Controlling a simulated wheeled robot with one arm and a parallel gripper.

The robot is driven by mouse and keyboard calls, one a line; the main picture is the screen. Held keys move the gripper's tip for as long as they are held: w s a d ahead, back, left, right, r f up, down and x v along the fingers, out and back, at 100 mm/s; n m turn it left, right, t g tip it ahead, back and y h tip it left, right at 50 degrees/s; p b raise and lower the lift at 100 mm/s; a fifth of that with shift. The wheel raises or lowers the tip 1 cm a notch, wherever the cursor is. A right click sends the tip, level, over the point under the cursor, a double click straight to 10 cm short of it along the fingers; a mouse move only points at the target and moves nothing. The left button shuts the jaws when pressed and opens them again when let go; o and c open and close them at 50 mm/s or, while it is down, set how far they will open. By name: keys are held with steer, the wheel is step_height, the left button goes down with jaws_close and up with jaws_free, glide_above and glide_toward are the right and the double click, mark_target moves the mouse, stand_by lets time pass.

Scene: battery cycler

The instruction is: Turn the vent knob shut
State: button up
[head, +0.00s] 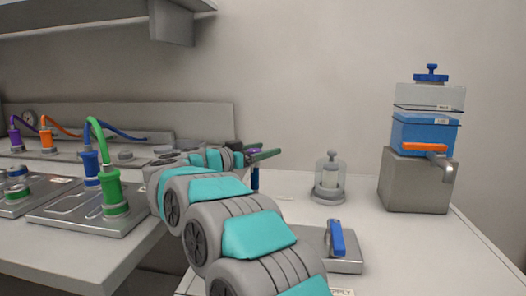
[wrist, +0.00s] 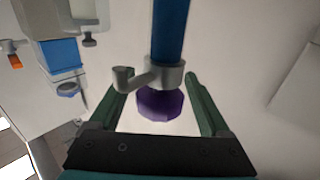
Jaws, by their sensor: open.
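A purple faceted knob (wrist: 160,105) sits at the end of a blue post (wrist: 169,35) with a grey collar and side stub in the wrist view. No label shows whether it is the vent knob. My gripper (wrist: 158,76) is open, with one green finger on each side of the knob and visible gaps between. In the head view my gripper (head: 264,152) is at the top of the blue post (head: 255,180), and the knob is mostly hidden there. Another knob, blue (head: 431,73), tops the clear tank at right; it also shows in the wrist view (wrist: 68,88).
The tank (head: 425,132) with blue liquid and an orange-handled tap (head: 424,148) stands on a grey block (head: 415,182). A glass-domed part (head: 329,175) and a flat box with a blue lever (head: 336,238) are on the bench. Hoses and connectors fill the left bench.

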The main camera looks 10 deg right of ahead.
steer(key=s+r, duration=0.2)
steer(key=s, duration=0.6)
steer(key=s+r+b, duration=0.1)
steer(key=s+r, duration=0.1)
steer(key=s, duration=0.6)
steer(key=shift+a+r, duration=0.3)
steer(key=shift+r, duration=0.1)
